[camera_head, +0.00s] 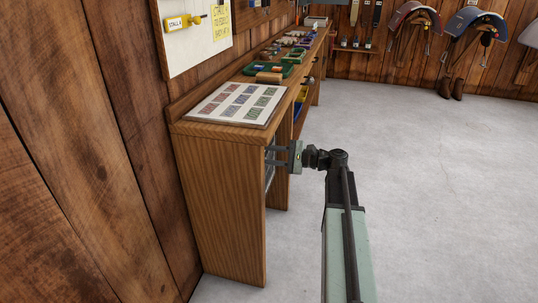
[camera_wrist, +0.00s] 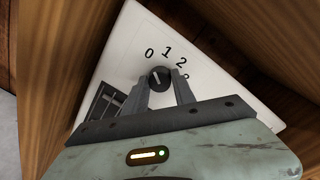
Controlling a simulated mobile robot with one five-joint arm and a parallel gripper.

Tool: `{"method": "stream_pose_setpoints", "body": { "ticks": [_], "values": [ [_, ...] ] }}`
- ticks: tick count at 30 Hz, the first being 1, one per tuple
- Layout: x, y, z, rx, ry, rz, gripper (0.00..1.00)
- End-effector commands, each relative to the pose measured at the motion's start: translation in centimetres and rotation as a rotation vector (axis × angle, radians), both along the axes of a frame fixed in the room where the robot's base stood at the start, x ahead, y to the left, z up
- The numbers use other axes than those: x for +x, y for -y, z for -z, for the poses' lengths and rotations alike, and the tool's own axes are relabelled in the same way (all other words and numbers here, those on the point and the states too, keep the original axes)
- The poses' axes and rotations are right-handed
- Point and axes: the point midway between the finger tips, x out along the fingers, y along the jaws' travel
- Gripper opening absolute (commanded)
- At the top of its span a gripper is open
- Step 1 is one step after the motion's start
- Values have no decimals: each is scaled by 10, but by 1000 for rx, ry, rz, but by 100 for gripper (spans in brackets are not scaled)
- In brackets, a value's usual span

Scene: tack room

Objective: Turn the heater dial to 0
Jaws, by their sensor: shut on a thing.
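The heater (camera_wrist: 205,68) is a white panel with a small dark vent, seen tilted in the wrist view. Its round black dial (camera_wrist: 159,76) has the numbers 0, 1 and 2 printed around its upper side, with another number partly hidden by a finger. A pale pointer mark on the dial is too small to read surely against the numbers. My gripper (camera_wrist: 160,84) is shut on the dial, one finger on each side. In the head view my gripper (camera_head: 277,155) reaches left under the bench top, and the dial is hidden there.
The wooden bench (camera_head: 215,205) encloses the heater closely with its end panel and top. A card sheet (camera_head: 236,101) and several trays lie on top. A whiteboard (camera_head: 195,40) hangs above. Saddles (camera_head: 478,22) hang on the far wall. The floor (camera_head: 440,190) at right is clear.

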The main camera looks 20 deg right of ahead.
Motion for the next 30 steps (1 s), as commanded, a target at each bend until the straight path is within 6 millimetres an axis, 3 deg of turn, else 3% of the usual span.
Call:
{"method": "stream_pose_setpoints", "body": {
  "ticks": [20,21,23,30],
  "values": [
    [-1,-4,0,-46,58,-9,0],
    [-1,-4,0,-46,58,-9,34],
    [-1,-4,0,-46,58,-8,51],
    [-1,-2,0,-46,57,-4,53]
  ]
}}
